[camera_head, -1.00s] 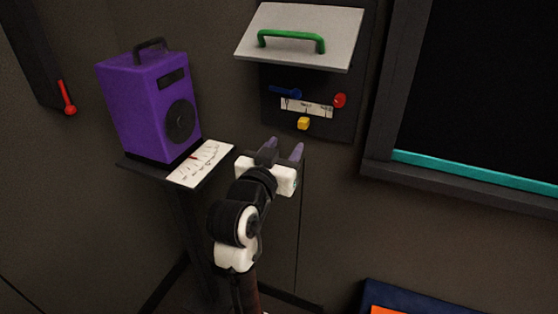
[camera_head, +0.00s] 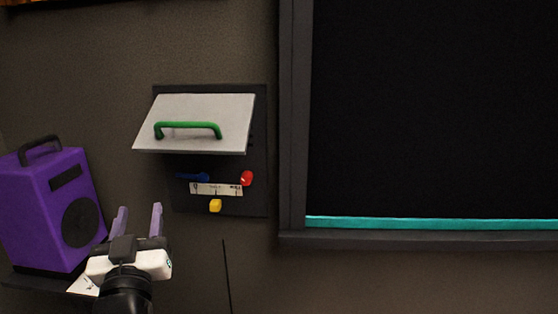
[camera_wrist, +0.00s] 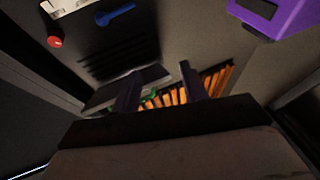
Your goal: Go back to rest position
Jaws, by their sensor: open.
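My gripper (camera_head: 139,223) is open, its two purple fingers apart with nothing between them. In the head view it is at the lower left, below and left of the wall panel (camera_head: 259,188) and in front of the purple speaker's right side. The panel's white cover (camera_head: 225,112), with a green handle (camera_head: 190,125), is tilted up. Below it are a blue lever (camera_head: 194,177), a red knob (camera_head: 246,178) and a yellow knob (camera_head: 215,205). The wrist view shows the gripper fingers (camera_wrist: 160,88), the red knob (camera_wrist: 55,41) and the blue lever (camera_wrist: 115,15).
A purple speaker (camera_head: 40,215) stands on a small dark shelf (camera_head: 35,282) at left, close to my gripper. A large dark framed window or board (camera_head: 430,110) with a teal lower strip fills the right. Orange slats (camera_wrist: 180,97) show in the wrist view.

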